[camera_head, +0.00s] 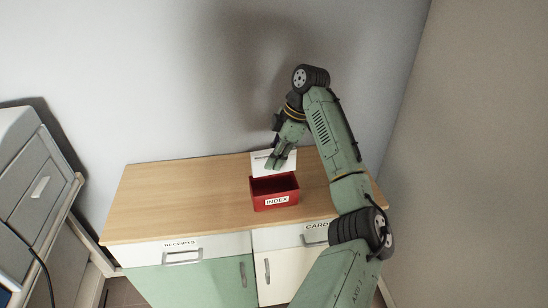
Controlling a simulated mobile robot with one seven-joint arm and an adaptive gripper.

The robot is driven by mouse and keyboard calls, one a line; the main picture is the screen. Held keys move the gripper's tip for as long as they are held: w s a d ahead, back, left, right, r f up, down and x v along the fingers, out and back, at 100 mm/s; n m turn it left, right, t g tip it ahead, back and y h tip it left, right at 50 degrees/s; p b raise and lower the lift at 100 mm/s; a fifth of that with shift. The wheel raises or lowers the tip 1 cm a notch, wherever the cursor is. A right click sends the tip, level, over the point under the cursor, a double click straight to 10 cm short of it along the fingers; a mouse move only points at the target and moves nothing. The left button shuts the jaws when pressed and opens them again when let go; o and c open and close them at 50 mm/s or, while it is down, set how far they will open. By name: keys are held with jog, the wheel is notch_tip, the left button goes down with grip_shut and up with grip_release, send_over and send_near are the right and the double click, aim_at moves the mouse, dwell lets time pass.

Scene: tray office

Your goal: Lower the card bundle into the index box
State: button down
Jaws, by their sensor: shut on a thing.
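The index box (275,201) is a red, open-topped box with a white "INDEX" label on its front. It stands on the wooden cabinet top, right of the middle. The card bundle (260,166) is a white upright slab at the box's back edge. My gripper (276,164) is shut on the card bundle and partly covers it. The bundle's lower edge meets the box's rear rim in the picture; I cannot tell whether it is inside, above or behind the box.
The wooden cabinet top (180,197) is clear left of the box. Drawers labelled "RECEIPTS" (181,248) and "CARD..." (318,230) are below it. A wall stands close behind. A grey drawer unit (25,175) is at the far left.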

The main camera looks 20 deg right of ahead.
aim_at(294, 147)
jog(key=shift+f, duration=0.1)
jog(key=shift+f+b, duration=1.15)
jog(key=shift+f, duration=1.8)
jog(key=shift+f+b, duration=1.3)
jog(key=shift+f, duration=1.2)
jog(key=c, duration=1.4)
grip_release()
jog(key=v, duration=1.2)
jog(key=shift+r, duration=0.1)
